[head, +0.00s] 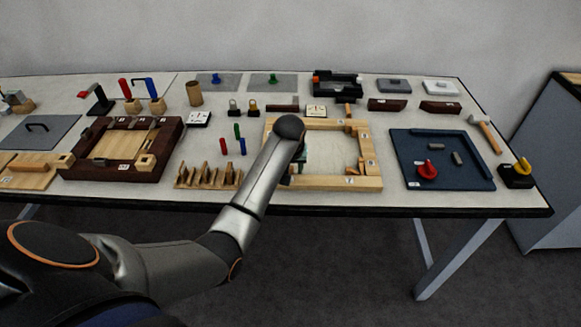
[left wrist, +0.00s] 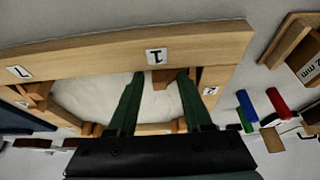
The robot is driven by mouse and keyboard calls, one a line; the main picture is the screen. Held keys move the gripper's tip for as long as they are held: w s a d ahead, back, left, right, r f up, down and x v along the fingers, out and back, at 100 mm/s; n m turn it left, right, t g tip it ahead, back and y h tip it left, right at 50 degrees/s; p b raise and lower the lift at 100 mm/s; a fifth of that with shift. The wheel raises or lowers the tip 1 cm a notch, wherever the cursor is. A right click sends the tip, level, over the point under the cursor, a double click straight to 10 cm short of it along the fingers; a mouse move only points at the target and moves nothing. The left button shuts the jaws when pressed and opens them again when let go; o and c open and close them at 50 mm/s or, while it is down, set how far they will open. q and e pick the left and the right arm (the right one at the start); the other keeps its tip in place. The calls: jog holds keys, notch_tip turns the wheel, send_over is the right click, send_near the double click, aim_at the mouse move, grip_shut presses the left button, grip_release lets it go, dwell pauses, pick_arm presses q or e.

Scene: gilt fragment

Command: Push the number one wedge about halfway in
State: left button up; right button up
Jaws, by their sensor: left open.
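The wooden frame (head: 325,184) lies on the table around a pale surface, and its near rail (left wrist: 90,55) crosses the left wrist view. A label "1" (left wrist: 156,57) is on that rail. A small wooden wedge (left wrist: 161,80), which I take as number one, shows at the rail's inner side beside the label. My left gripper (left wrist: 160,77) is open, its two green fingers apart, one on each side of the wedge in the picture. I cannot tell whether they touch it. In the head view my left gripper (head: 301,158) is over the frame's left part, mostly hidden by my arm.
Other wedges sit along the frame's sides, such as by label "2" (left wrist: 210,90). Left of the frame stand small coloured cylinders (head: 223,146) and a slotted wooden rack (head: 208,178). A dark blue tray (head: 408,148) lies to the right.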

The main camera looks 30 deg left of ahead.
pick_arm(q)
jog(key=shift+c, duration=0.3)
grip_shut()
dwell(1.0)
